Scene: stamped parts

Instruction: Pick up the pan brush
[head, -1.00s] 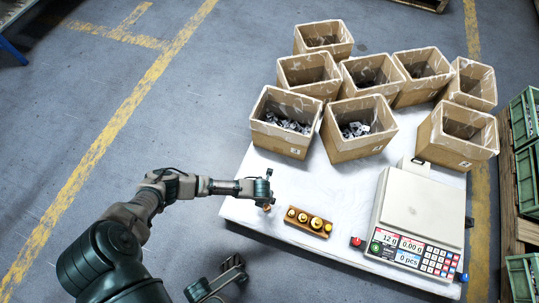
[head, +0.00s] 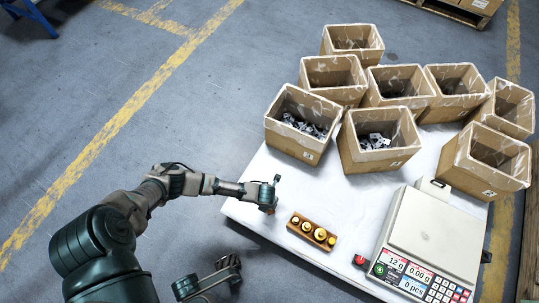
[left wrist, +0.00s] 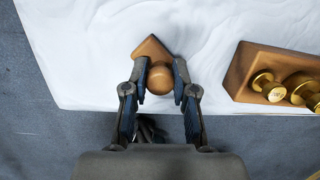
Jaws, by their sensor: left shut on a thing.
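The pan brush (left wrist: 160,80) is a brown wooden piece with a round knob and a pointed end. In the left wrist view it is between the two fingers of my left gripper (left wrist: 160,88), which is shut on the knob. In the head view my left gripper (head: 268,208) is low over the table's near left corner and hides most of the brush. The brush seems to be at the white table top, but I cannot tell whether it touches it. My right gripper (head: 229,266) is off the table's front edge; its finger opening is unclear.
A wooden block with brass weights (head: 312,231) sits right of the brush. A counting scale (head: 440,232) stands further right, with a red knob (head: 360,260) beside it. Several cardboard boxes, some with metal parts (head: 300,125), fill the back of the white table (head: 262,168).

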